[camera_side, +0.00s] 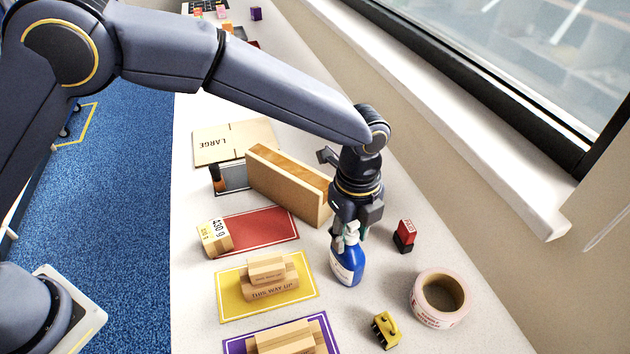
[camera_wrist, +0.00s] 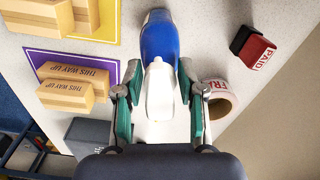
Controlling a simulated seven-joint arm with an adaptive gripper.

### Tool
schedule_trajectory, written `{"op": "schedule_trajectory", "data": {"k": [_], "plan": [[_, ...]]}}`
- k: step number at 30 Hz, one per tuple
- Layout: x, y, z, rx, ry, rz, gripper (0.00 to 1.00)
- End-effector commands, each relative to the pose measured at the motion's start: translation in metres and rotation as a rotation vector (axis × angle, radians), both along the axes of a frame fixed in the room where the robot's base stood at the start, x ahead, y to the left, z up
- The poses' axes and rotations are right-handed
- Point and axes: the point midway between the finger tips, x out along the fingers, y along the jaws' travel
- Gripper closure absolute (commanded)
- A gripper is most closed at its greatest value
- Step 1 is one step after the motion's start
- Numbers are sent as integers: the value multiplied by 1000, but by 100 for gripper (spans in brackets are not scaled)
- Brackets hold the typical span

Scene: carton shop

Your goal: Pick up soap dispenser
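The soap dispenser (camera_side: 347,262) is a blue bottle with a white pump top and a pale label. It stands upright on the white table in the side view. My gripper (camera_side: 350,234) points down over it, with its fingers at the height of the pump top. In the wrist view the dispenser (camera_wrist: 160,45) lies ahead, with its white pump between my two green-padded fingers (camera_wrist: 160,108). The fingers are apart, with gaps visible on both sides of the pump. Part of the pump is hidden by a finger in the side view.
A tape roll (camera_side: 440,298), a red-and-black stamp (camera_side: 404,236) and a yellow item (camera_side: 386,330) lie to the right. An upright wooden board (camera_side: 288,184) stands close behind left. Red (camera_side: 262,230), yellow (camera_side: 232,300) and purple (camera_side: 238,346) mats with boxes lie left.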

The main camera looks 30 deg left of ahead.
Motion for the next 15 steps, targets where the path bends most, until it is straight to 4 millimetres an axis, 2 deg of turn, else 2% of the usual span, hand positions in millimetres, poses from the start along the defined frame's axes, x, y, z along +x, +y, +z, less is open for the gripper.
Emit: {"op": "schedule_trajectory", "data": {"k": [1,10,15], "plan": [[0,0,0,0,0,0,69],[0,0,0,0,0,0,100],[0,0,0,0,0,0,100]]}}
